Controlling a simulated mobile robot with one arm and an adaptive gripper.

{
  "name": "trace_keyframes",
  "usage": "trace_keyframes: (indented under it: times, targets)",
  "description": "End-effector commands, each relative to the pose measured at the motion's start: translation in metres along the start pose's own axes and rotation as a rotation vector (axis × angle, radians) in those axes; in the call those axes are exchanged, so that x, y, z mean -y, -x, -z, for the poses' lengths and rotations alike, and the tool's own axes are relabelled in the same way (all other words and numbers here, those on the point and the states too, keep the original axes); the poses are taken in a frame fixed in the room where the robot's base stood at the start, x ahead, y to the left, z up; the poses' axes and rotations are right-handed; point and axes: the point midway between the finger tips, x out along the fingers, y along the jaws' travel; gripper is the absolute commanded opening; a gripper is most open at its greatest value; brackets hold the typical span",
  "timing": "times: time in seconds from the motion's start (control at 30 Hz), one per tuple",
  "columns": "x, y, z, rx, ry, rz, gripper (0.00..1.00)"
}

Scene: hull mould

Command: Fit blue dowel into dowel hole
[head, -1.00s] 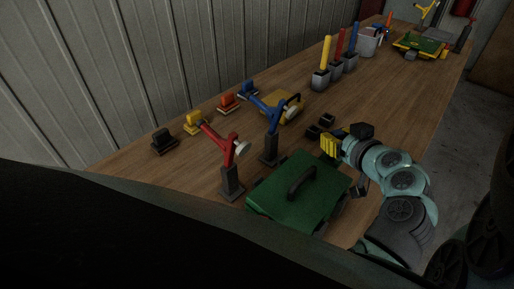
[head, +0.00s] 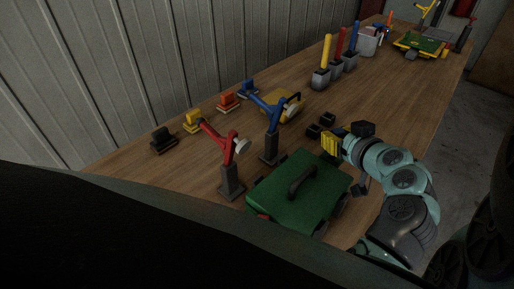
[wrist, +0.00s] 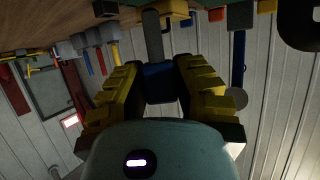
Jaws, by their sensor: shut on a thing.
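My gripper (head: 331,144), with yellow fingers, is above the table just behind the right end of the green mould part. In the wrist view my gripper (wrist: 158,85) is shut on a blue piece (wrist: 158,80), which looks like the blue dowel. A grey rod (wrist: 152,35) shows beyond it, in line with it; I cannot tell for certain that they are one piece. The green mould part (head: 325,191) lies on the table with a dark handle (head: 300,182) on top. I cannot make out a dowel hole.
A red clamp (head: 230,150) and a blue clamp (head: 271,120) stand left of the green part. Small dark blocks (head: 319,125) lie behind it. The table's right side (head: 408,105) is clear.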

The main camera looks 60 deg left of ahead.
Motion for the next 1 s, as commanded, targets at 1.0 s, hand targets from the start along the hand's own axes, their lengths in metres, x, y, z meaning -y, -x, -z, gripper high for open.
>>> trace_keyframes:
  times: [1.0]
  targets:
    - [0.001, -0.007, -0.017, 0.001, 0.001, 0.002, 0.34]
